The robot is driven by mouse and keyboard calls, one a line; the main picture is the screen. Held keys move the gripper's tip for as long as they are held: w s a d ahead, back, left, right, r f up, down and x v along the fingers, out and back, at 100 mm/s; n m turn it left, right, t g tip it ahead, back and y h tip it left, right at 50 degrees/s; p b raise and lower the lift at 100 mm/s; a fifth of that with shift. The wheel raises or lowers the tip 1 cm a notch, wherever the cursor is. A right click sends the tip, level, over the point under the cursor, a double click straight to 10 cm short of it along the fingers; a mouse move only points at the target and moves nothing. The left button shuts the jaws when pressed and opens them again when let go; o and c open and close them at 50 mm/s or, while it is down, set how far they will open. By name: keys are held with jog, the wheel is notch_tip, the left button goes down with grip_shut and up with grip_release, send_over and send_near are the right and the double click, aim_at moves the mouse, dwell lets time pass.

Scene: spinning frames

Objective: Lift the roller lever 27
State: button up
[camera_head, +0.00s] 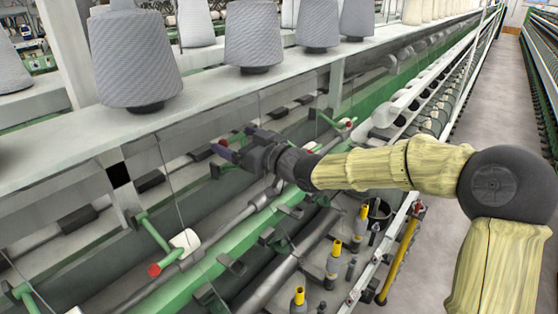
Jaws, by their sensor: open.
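Several green roller levers with red ends line the machine, and no numbers can be read on them, so I cannot tell which is 27. One roller lever (153,232) stands at the lower left with a red tip and a white block beside it. Another roller lever (330,121) shows behind my arm. My gripper (224,151) is open and reaches left over the machine, below the shelf. A red tip (223,143) shows right by its fingers; the rest of that part is hidden, and I cannot tell whether they touch.
A white shelf (215,95) carrying grey yarn cones (135,60) runs above the gripper. Thin threads hang down from it. Yellow-topped spindles (334,252) and a yellow bar (399,259) lie below my arm. A grey aisle floor (488,85) is clear on the right.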

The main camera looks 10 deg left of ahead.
jog(key=b+v, duration=0.2)
jog(key=v, duration=1.3)
jog(key=shift+c, duration=0.5)
dwell(0.6)
